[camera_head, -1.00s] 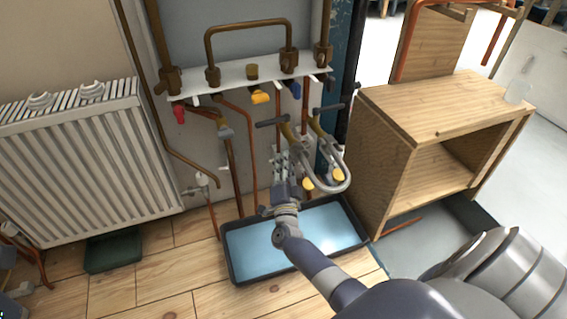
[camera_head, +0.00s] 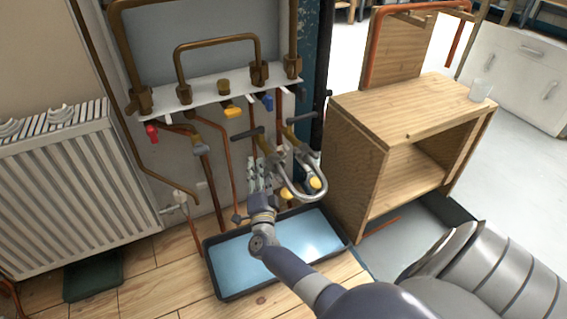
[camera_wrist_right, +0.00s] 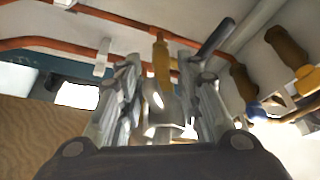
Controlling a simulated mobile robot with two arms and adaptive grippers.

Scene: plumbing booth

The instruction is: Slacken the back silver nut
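A silver U-shaped pipe (camera_head: 309,190) hangs below the white manifold shelf, with yellow-and-grey valves at its upper ends. Which part is the back silver nut is too small to tell in the head view. My right gripper (camera_head: 260,170) is raised just left of the U-shaped pipe, above the tray. In the right wrist view the fingers of the right gripper (camera_wrist_right: 165,95) stand apart. A shiny silver fitting (camera_wrist_right: 160,120) with a yellow-brown part above it shows between them; contact cannot be told. My left gripper is not in view.
A black tray of blue water (camera_head: 229,286) lies on the wood floor below the pipes. A wooden cabinet (camera_head: 345,155) stands close on the right. A white radiator (camera_head: 60,190) is at left. Copper pipes (camera_head: 232,170) run near the gripper.

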